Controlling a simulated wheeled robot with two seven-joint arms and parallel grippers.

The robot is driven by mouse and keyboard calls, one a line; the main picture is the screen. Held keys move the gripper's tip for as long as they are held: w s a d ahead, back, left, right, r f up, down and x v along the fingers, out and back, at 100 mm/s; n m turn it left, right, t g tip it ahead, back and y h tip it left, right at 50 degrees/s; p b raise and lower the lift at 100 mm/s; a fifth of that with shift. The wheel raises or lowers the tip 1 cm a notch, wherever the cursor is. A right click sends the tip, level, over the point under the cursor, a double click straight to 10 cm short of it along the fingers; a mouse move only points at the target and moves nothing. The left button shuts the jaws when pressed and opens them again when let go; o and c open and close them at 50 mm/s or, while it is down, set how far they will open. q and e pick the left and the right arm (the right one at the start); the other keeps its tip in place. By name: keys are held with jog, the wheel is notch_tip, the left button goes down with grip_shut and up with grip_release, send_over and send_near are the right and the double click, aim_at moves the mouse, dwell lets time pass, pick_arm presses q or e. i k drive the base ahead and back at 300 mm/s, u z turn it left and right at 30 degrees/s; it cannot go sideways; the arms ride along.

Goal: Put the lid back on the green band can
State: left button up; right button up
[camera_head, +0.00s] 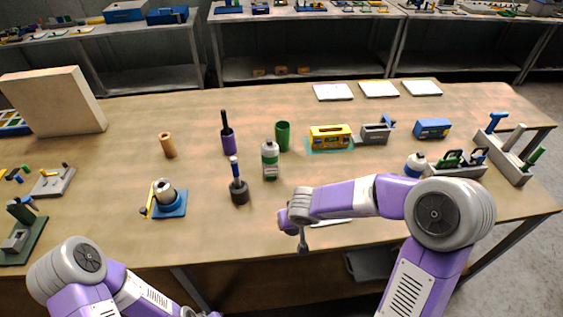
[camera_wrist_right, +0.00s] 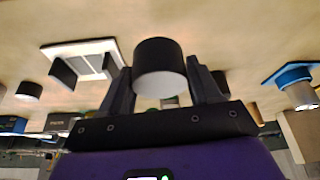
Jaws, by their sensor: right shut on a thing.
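The green band can (camera_head: 270,161) stands upright near the middle of the bench in the head view, pale with a green band; its top is too small to read clearly. My right gripper (camera_head: 303,245) is in front of it and to its right, near the bench's front edge, apart from the can. In the right wrist view it is shut on a dark round piece, apparently the lid (camera_wrist_right: 158,55), with a light grey end face. The lid is hardly visible in the head view. My left arm shows at bottom left; its gripper is out of frame.
A green cup (camera_head: 283,136) stands behind the can. A dark-based tool with a blue handle (camera_head: 238,190) and a purple holder (camera_head: 228,141) stand to its left. A blue-based fixture (camera_head: 168,198) is farther left. A yellow box (camera_head: 330,137) lies behind right.

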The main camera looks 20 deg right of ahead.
aim_at(269, 153)
jog(key=z, duration=0.6)
jog(key=k, duration=0.45)
jog(key=z, duration=0.8)
